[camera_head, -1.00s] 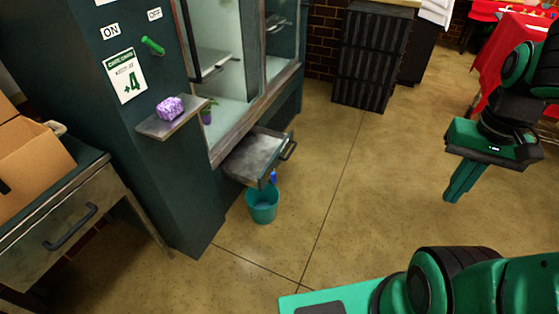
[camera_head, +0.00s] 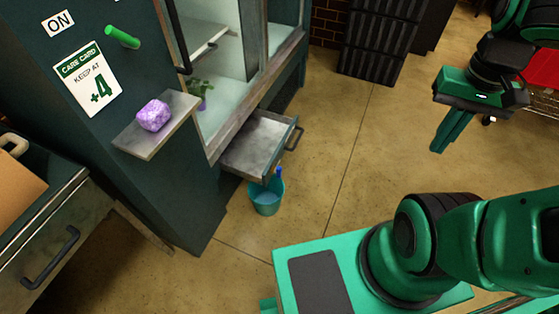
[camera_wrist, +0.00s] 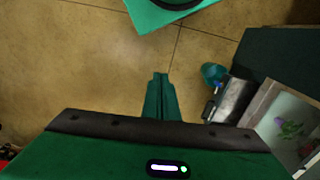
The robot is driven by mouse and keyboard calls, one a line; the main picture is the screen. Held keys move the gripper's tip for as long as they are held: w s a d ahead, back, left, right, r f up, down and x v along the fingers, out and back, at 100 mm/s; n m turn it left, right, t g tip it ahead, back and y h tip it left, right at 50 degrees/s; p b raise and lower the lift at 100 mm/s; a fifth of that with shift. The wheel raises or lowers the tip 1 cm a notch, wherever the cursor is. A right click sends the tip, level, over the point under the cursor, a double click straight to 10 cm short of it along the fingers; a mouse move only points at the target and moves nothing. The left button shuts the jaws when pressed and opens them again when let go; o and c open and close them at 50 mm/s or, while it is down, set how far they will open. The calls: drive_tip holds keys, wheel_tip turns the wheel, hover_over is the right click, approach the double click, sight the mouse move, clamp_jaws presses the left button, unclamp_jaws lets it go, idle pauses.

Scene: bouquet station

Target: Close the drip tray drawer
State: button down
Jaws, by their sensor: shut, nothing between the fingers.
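The drip tray drawer (camera_head: 257,146) is a shallow grey metal tray pulled out from the bottom of the dark green cabinet. Its dark handle (camera_head: 294,138) is on the outer end, facing right. In the wrist view the drawer (camera_wrist: 234,98) shows at the right, with its handle (camera_wrist: 208,110) facing left. My gripper (camera_head: 437,151) is shut and empty, pointing down over open floor to the right of the drawer and well apart from it. In the wrist view the gripper's fingers (camera_wrist: 160,78) are together over bare floor.
A teal bucket (camera_head: 266,196) stands on the floor just under the drawer's front corner. A small shelf (camera_head: 150,146) with a purple block (camera_head: 154,115) juts from the cabinet above. A black slatted crate stack (camera_head: 374,45) stands behind. The floor between gripper and drawer is clear.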

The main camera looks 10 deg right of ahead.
drive_tip(key=w+f+n, duration=0.2)
drive_tip(key=w+f, duration=0.4)
drive_tip(key=w, duration=0.7)
drive_tip(key=m+t+y, duration=0.3)
drive_tip(key=t+y, duration=0.3)
drive_tip(key=y, duration=0.1)
hover_over(273, 164)
drive_tip(key=s+d, duration=0.6)
drive_tip(key=d, duration=0.2)
wheel_tip(273, 164, down, 40)
drive_tip(key=x, duration=0.9)
drive_tip(key=shift+s+a+r, duration=0.1)
drive_tip(key=shift+a+r, duration=0.05)
